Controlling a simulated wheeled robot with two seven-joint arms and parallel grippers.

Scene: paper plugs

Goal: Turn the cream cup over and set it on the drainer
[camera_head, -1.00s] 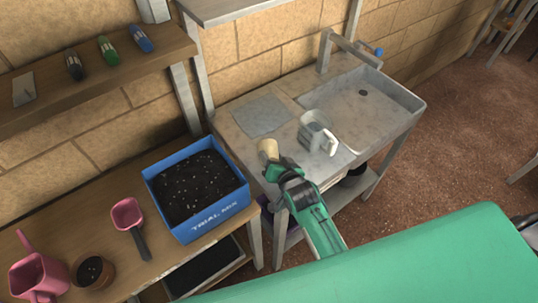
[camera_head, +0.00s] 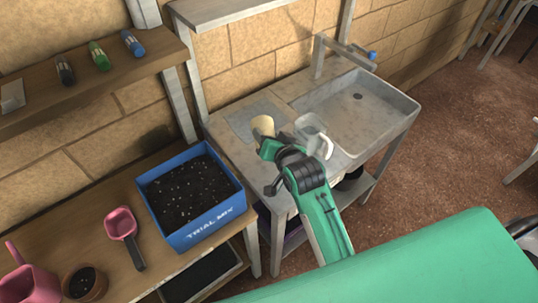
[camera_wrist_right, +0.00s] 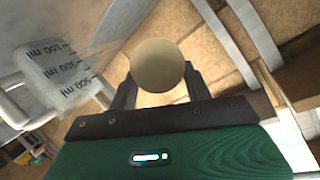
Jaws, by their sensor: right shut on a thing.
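The cream cup (camera_head: 262,124) is held in my right gripper (camera_head: 266,143), over or just in front of the drainer. In the right wrist view the cup (camera_wrist_right: 158,66) shows as a round, plain cream face between the two fingers (camera_wrist_right: 158,92). I cannot tell whether that face is its base or its mouth. The drainer looks to be the flat grey square (camera_head: 240,123) on the counter left of the sink, partly hidden behind the cup. My left gripper is not in view.
A clear measuring jug (camera_head: 312,133) with a white handle stands close right of the cup; it also shows in the right wrist view (camera_wrist_right: 58,62). The sink basin (camera_head: 375,115) lies beyond it. A blue soil box (camera_head: 212,225) stands on the bench at left.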

